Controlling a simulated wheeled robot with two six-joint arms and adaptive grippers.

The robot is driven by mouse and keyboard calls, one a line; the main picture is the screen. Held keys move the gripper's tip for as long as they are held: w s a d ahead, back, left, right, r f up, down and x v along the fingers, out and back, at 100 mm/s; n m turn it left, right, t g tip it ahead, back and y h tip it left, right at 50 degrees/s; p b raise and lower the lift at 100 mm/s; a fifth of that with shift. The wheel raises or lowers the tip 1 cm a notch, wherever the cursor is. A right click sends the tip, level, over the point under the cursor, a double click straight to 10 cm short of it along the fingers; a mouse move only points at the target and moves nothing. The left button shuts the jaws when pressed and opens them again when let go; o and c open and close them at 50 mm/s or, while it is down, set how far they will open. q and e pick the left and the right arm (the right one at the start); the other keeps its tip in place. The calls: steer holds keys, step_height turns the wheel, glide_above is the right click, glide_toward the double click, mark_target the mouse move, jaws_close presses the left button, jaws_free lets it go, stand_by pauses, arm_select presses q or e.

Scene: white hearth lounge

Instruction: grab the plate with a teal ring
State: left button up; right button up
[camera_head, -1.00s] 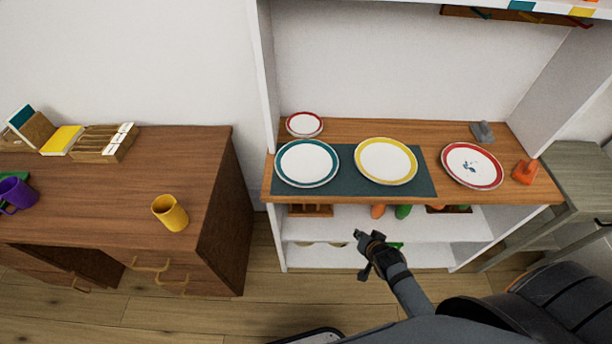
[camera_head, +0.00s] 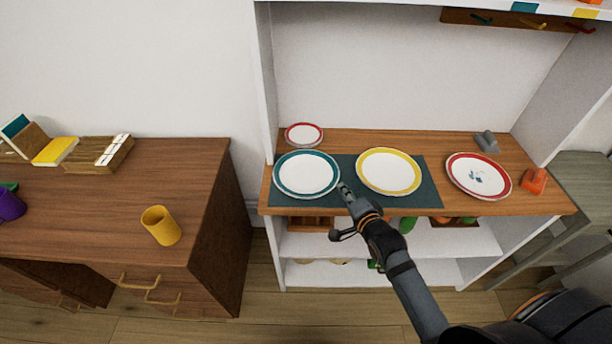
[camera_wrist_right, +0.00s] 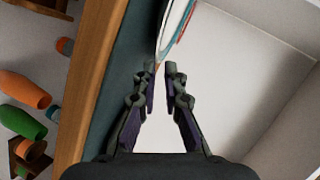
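The plate with a teal ring (camera_head: 306,174) lies on the left part of a dark mat (camera_head: 424,190) on the wooden shelf top. My right gripper (camera_head: 343,188) is at the plate's right front edge in the head view. In the right wrist view, the fingers of my right gripper (camera_wrist_right: 162,68) are apart, with the edge of the teal-ringed plate (camera_wrist_right: 172,32) just beyond and between the tips. I cannot tell whether they touch it. My left gripper is not in view.
A yellow-ringed plate (camera_head: 388,171) lies right of the gripper on the same mat. A small red-ringed plate (camera_head: 304,134) is behind, and a larger red-ringed plate (camera_head: 478,176) is at the right. The shelf's white left wall (camera_head: 266,80) stands near the teal plate.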

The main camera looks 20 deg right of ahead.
mark_target(338, 183)
steer(key=shift+x, duration=2.8)
steer(key=shift+s+d, duration=0.1)
steer(key=shift+s, duration=0.1)
steer(key=shift+c, duration=0.3)
jaws_close()
